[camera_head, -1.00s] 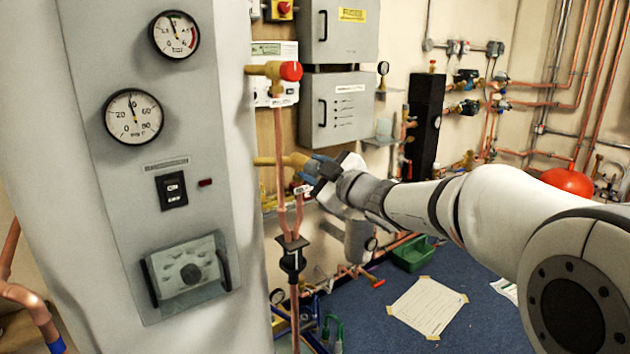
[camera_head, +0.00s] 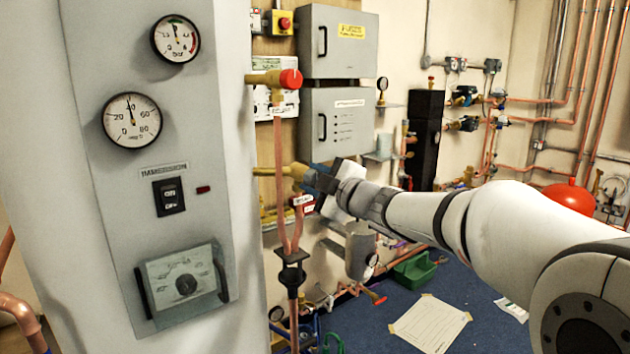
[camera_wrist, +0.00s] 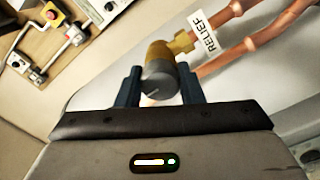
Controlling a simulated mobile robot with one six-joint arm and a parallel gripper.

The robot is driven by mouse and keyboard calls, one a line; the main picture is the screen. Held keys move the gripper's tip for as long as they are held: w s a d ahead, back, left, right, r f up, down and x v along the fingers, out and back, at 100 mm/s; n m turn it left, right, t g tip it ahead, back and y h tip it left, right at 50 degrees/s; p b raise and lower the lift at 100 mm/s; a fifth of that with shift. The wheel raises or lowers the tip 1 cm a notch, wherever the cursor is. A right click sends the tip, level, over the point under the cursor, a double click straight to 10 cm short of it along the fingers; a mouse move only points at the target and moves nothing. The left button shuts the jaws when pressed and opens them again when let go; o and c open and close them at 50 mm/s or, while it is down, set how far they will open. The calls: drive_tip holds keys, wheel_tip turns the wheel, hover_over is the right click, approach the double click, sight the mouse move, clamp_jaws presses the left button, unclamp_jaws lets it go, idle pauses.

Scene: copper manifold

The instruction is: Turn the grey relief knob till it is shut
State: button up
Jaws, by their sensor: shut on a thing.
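The grey relief knob (camera_wrist: 160,82) sits on the end of a brass valve body (camera_wrist: 160,52), with a pale line marked on its face. A white tag reading RELIEF (camera_wrist: 205,33) hangs beside it in the wrist view. My gripper (camera_wrist: 161,88) has its two blue fingers shut on the knob, one on each side. In the head view my gripper (camera_head: 310,180) meets the brass valve (camera_head: 284,171) on the boiler's right side, and the fingers hide the knob there.
A second valve with a red knob (camera_head: 291,79) stands above. The grey boiler (camera_head: 225,130) with its gauges is close on the left. Copper pipes (camera_head: 280,225) run down below the valve. A paper sheet (camera_head: 430,324) and a green tray (camera_head: 415,268) lie on the blue floor.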

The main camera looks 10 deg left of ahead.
drive_tip(key=o, duration=1)
drive_tip(key=v, duration=0.8)
drive_tip(key=shift+p, duration=0.3)
drive_tip(key=shift+w, duration=0.1)
